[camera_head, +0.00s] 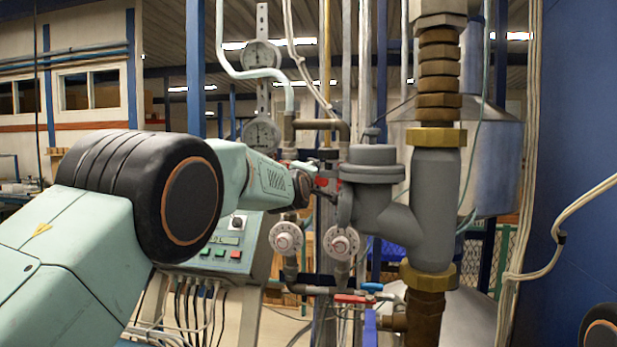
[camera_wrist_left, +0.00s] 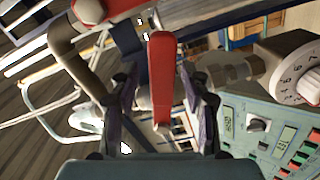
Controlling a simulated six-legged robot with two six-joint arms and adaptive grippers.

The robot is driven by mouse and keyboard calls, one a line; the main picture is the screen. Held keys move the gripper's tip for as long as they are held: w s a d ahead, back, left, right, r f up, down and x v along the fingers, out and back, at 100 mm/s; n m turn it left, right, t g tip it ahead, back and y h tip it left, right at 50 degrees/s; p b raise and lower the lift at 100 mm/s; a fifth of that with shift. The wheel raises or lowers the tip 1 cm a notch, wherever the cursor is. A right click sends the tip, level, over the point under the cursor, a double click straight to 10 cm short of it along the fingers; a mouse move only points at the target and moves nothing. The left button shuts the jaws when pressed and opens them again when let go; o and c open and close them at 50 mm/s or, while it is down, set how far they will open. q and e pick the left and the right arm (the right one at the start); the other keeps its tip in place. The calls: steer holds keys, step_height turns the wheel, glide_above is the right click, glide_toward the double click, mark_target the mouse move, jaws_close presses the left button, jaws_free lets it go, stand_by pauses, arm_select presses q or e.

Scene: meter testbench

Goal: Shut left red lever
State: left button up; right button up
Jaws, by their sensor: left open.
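In the left wrist view, a red lever (camera_wrist_left: 161,68) points down the picture between the two dark fingers of my left gripper (camera_wrist_left: 158,88). The gripper is open, with a finger on each side of the lever; I cannot tell whether either touches it. In the head view, my left gripper (camera_head: 326,187) is at the pipework, left of the grey meter body, and largely hidden. A small red patch (camera_head: 321,182) shows beside its fingers. My right gripper is not in view.
A grey meter body (camera_head: 375,175) and a thick vertical pipe (camera_head: 436,200) stand close on the right. White dials (camera_head: 286,237) sit below. Another red handle (camera_head: 350,298) and a blue handle (camera_head: 370,325) are lower down. A control box (camera_head: 228,245) stands behind my left arm.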

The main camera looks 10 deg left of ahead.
arm_select(q)
steer(key=s, duration=0.7)
stand_by(0.3)
steer(key=shift+s, duration=0.2)
stand_by(0.3)
